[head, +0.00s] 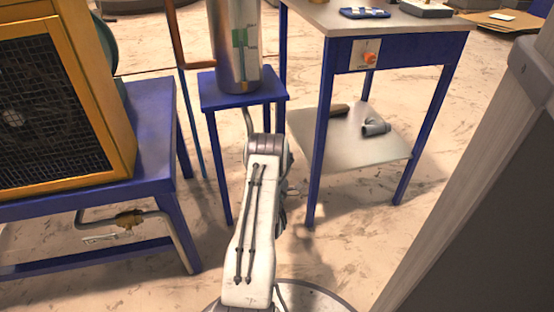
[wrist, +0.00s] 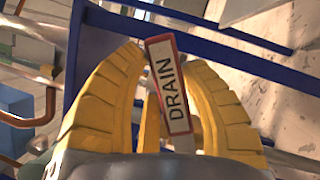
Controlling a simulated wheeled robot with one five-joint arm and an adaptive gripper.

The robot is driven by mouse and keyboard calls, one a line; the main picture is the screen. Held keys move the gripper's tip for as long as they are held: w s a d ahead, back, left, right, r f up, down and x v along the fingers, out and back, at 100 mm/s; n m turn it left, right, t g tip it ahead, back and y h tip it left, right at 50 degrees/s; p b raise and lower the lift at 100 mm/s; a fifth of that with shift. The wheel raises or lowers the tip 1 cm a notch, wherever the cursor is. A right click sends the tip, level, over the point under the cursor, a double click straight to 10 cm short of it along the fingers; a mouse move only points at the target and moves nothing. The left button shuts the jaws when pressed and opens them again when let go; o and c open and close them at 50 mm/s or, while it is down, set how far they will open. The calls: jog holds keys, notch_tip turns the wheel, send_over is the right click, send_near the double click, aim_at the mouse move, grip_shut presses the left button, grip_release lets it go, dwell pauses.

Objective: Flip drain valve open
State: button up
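In the wrist view, a white tag with a red border reading DRAIN (wrist: 171,88) stands slightly tilted between the two ridged yellow fingers of my gripper (wrist: 164,58). The fingers arch inward on either side of the tag, their tips close to its edges. I cannot tell whether they press on it. The valve body and the part the tag sits on are mostly hidden by the fingers and palm. In the head view, my white arm reaches forward toward the small blue stand (head: 243,98), and my gripper is hidden behind it.
A metal cylinder (head: 235,45) stands on the blue stand. At left, a blue table (head: 150,110) carries an orange-framed mesh cage (head: 60,95), with a pipe and brass fitting (head: 128,219) below. At right are a two-level workbench (head: 400,45) and a grey panel (head: 470,190). Floor between is clear.

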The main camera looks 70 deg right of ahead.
jog(key=o, duration=0.5)
jog(key=shift+r, duration=5)
jog(key=shift+c, duration=0.2)
